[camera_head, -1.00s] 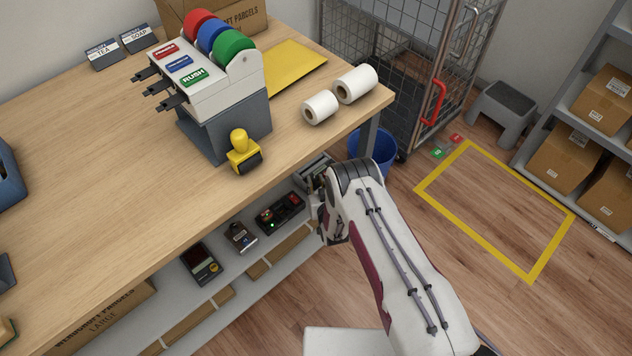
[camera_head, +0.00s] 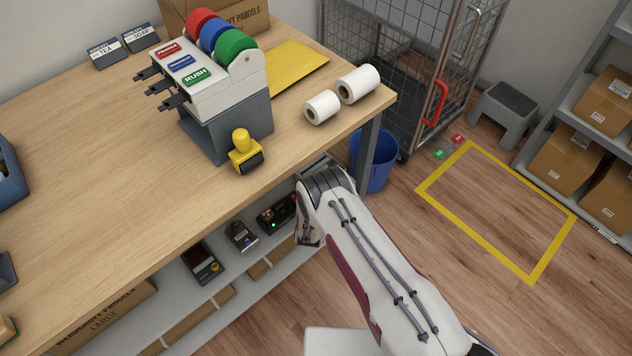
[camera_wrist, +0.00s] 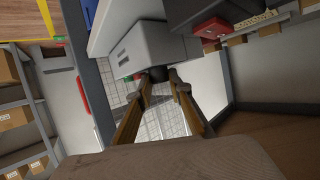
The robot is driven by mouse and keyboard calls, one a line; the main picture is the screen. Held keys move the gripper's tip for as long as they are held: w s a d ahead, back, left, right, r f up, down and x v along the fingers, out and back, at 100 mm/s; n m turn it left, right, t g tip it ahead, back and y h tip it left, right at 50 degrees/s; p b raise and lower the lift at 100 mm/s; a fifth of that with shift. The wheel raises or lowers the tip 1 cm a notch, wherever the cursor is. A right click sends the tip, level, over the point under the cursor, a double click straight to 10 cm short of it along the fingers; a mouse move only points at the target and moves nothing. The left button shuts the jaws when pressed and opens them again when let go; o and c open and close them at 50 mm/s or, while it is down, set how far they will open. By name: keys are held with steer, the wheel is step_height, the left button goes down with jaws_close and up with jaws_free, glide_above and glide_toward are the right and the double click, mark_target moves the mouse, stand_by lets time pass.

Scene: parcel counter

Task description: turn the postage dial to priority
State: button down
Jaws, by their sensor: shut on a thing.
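In the wrist view, a grey box-shaped unit (camera_wrist: 150,42) hangs over a dark round knob (camera_wrist: 157,74), which looks like the postage dial. My gripper (camera_wrist: 159,77) has its two long fingers closing in on this knob, one on each side, and is shut on it. The dial's markings and pointer are not readable. In the head view, only a sliver of the grey unit (camera_head: 316,166) shows on the shelf under the counter. My arm hides the rest of it, the knob and most of the gripper.
A black device with a green light (camera_head: 277,214) sits on the shelf beside the arm. The counter edge and its leg (camera_head: 369,150) are close above and right. A blue bin (camera_head: 376,172) stands behind the leg.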

steer(key=shift+r+m+h, duration=0.1)
steer(key=shift+m+h, duration=0.3)
steer(key=c, duration=1.8)
jaws_free()
steer(key=shift+s+a, duration=0.1)
steer(key=shift+s, duration=0.05)
steer(key=shift+v, duration=5.85)
